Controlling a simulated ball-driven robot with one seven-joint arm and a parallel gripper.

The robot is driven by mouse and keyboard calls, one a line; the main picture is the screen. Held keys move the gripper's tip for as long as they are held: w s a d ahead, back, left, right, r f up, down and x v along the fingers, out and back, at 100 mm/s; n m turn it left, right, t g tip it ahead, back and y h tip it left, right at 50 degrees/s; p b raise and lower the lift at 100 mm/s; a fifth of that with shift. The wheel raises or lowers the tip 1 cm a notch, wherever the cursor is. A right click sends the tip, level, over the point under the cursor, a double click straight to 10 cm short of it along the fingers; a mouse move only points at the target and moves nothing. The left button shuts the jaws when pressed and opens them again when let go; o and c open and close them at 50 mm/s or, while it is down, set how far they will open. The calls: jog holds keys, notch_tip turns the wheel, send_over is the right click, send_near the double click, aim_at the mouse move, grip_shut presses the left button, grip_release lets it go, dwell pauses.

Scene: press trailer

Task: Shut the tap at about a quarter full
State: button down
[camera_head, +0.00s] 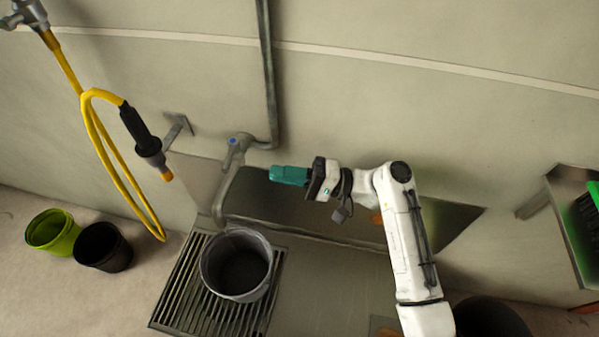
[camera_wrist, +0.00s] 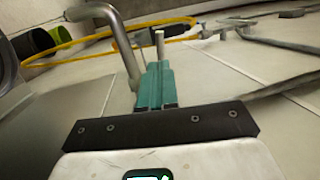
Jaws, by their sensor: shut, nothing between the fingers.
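The tap (camera_head: 236,150) is on the wall, with a blue mark on its top and a bent spout (camera_head: 221,195) reaching down over a grey bucket (camera_head: 207,268). The bucket stands upright on a slatted grate; its inside is dark and I cannot tell the water level. My gripper (camera_head: 273,175) has teal fingers, shut and empty, to the right of the tap and apart from it. In the wrist view the shut fingers (camera_wrist: 156,80) point toward a curved metal pipe (camera_wrist: 122,42) and a short upright rod (camera_wrist: 160,45). I cannot tell whether water runs.
A yellow hose (camera_head: 91,125) with a black nozzle hangs on the wall at left. A green bucket (camera_head: 53,232) and a black bucket (camera_head: 104,247) stand on the floor at left. A bracketed shelf (camera_head: 567,185) with a green brush is at right.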

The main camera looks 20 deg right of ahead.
aim_at(228, 169)
jog(key=x, duration=0.7)
jog(key=shift+a+p, duration=0.35)
jog(key=shift+p, duration=0.05)
jog(key=shift+w+r, duration=0.1)
jog(key=shift+w, duration=0.05)
jog(key=shift+a+m+t+h, duration=0.55)
jog(key=shift+a+t, duration=0.2)
jog(key=shift+t, duration=0.15)
jog(key=shift+a, duration=0.1)
